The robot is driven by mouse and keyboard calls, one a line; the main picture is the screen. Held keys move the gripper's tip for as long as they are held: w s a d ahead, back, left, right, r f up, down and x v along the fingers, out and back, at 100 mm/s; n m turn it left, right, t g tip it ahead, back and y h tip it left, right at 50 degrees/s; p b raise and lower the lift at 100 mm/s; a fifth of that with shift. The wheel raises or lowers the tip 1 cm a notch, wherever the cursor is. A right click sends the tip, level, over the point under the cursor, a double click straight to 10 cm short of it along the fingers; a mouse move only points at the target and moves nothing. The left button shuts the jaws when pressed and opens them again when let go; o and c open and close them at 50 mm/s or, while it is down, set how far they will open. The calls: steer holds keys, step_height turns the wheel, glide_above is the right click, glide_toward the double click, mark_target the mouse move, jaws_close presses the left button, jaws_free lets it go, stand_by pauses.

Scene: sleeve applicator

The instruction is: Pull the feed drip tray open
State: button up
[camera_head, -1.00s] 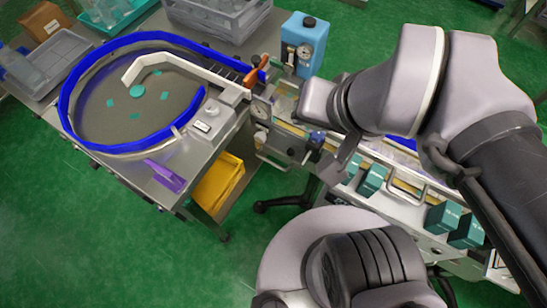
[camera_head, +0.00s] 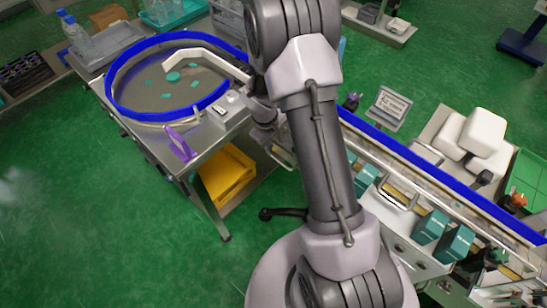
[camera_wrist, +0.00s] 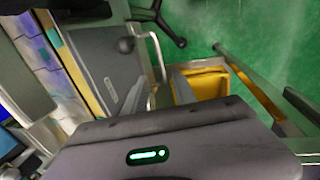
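A silver bar handle (camera_wrist: 154,52) stands out from a grey front panel (camera_wrist: 112,70) in the wrist view; it looks like the feed drip tray's handle, though the tray itself cannot be made out clearly. My gripper (camera_wrist: 158,82) is open, with its two grey fingers apart and nothing visibly clamped. The near end of the handle shows between the fingers; I cannot tell whether they touch it. In the head view my arm covers the gripper and most of the feed end of the machine.
A round dark knob (camera_wrist: 126,45) sits close beside the handle. A steel table with a blue-rimmed bowl (camera_head: 113,106) stands left, with a yellow bin (camera_head: 228,176) on its lower shelf. The conveyor (camera_head: 440,172) runs right. Green floor is open at front left.

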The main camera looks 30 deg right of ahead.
mark_target(278, 160)
steer(key=f+b, duration=0.1)
steer(key=f, duration=0.2)
steer(key=d+f+b, duration=0.1)
steer(key=f, duration=0.3)
steer(key=d+f+b, duration=0.1)
steer(key=f+b, duration=0.1)
steer(key=f, duration=0.1)
steer(key=shift+w+f, duration=0.35)
steer(key=shift+f, duration=0.05)
steer(key=shift+c, duration=0.2)
jaws_close()
stand_by(0.6)
